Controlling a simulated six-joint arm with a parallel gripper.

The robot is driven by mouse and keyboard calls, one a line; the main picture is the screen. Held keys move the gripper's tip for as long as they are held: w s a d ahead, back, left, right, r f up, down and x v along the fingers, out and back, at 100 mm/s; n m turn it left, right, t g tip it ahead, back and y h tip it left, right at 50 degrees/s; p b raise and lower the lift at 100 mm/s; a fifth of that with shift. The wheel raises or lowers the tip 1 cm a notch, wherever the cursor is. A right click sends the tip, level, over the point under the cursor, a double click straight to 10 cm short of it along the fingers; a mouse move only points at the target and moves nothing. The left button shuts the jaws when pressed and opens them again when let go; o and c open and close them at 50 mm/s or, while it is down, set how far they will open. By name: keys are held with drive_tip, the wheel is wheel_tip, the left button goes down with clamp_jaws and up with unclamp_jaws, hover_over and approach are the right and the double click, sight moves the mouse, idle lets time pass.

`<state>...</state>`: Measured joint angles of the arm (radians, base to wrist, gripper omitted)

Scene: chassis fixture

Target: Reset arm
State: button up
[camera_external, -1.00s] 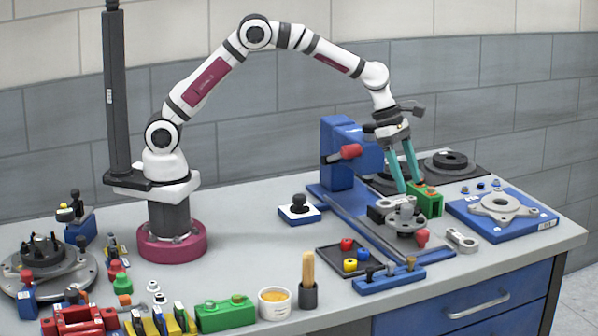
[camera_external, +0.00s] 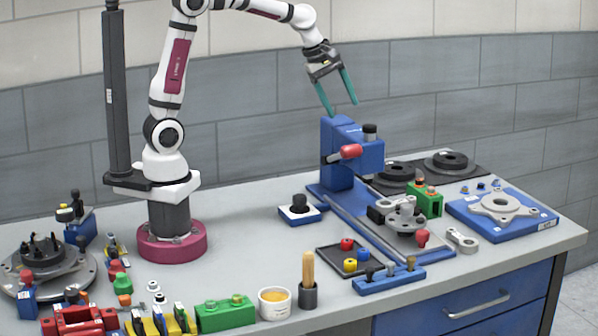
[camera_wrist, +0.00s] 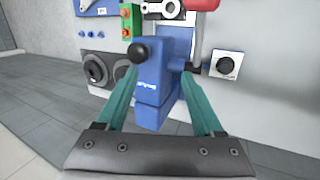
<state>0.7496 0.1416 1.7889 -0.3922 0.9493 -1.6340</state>
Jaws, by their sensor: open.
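My gripper (camera_external: 343,108) is open and empty, with its two teal fingers apart. In the external view it hangs in the air just above the top of the blue fixture post (camera_external: 338,150). In the wrist view the blue post (camera_wrist: 152,92) shows between and beyond the fingers (camera_wrist: 160,95). The green block (camera_external: 428,203) stands on the fixture beside the grey chassis part (camera_external: 404,218), apart from my gripper.
A blue plate (camera_external: 535,222) with a grey flange lies at the right. Black discs (camera_external: 450,160) are behind. A small black tray (camera_external: 340,262) and several parts fill the front.

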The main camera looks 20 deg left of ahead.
drive_tip(key=s+a+r+m+t+y, duration=0.15)
drive_tip(key=a+m, duration=0.25)
drive_tip(key=a, duration=0.9)
drive_tip(key=a+r+m+t+y, duration=0.2)
drive_tip(key=a+m, duration=0.2)
drive_tip(key=a, duration=0.9)
drive_tip(key=s+a+f+m+t+y, duration=0.1)
drive_tip(key=s+a+m+y, duration=0.25)
drive_tip(key=s+a, duration=0.4)
drive_tip(key=s+a+f+m+g+h, duration=0.1)
drive_tip(key=s+f+m+g, duration=0.1)
drive_tip(key=s+f+g, duration=0.5)
drive_tip(key=shift+s+f, duration=0.65)
